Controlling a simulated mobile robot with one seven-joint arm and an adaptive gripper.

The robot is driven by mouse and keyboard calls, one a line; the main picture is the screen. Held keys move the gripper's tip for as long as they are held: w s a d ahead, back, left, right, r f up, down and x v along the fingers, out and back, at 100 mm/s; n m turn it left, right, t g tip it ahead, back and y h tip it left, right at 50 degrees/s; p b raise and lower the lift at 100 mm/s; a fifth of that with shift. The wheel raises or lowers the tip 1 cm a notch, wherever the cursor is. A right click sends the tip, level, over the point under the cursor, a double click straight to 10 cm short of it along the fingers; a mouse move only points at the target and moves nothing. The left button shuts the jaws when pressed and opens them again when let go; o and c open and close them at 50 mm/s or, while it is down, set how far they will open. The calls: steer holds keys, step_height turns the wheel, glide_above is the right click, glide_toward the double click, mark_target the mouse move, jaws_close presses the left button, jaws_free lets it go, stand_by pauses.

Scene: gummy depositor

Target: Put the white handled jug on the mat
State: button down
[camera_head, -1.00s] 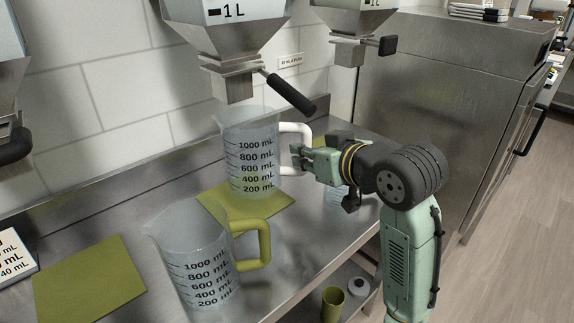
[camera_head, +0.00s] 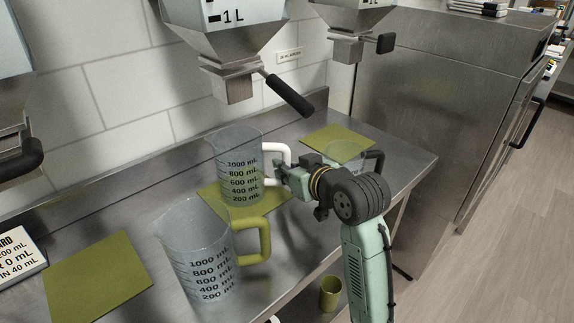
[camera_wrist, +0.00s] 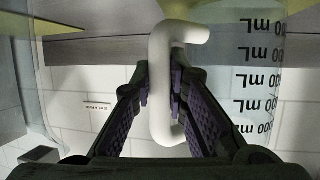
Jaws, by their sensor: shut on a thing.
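The white handled jug (camera_head: 234,160) is clear with black volume marks and stands upright over the middle olive mat (camera_head: 272,208). Its base overlaps the mat in the head view; I cannot tell for certain whether it touches. My gripper (camera_head: 282,170) is shut on the white handle from the right. In the wrist view, the fingers (camera_wrist: 160,85) lie on both sides of the white handle (camera_wrist: 160,120), with the marked jug wall (camera_wrist: 235,75) to the right.
An olive-handled jug (camera_head: 203,250) stands close in front. A black-handled vessel (camera_head: 345,153) is behind my gripper, near the right mat (camera_head: 325,136). Another mat (camera_head: 95,278) lies at left. A dispenser (camera_head: 230,85) with a black lever (camera_head: 290,95) hangs above the jug.

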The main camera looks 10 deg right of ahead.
steer(key=shift+f, duration=0.25)
steer(key=c, duration=1.6)
jaws_free()
steer(key=shift+r, duration=0.1)
steer(key=shift+d+r, duration=0.1)
steer(key=shift+r, duration=0.15)
steer(key=b+v, duration=0.3)
steer(key=v, duration=0.9)
steer(key=shift+f, duration=0.1)
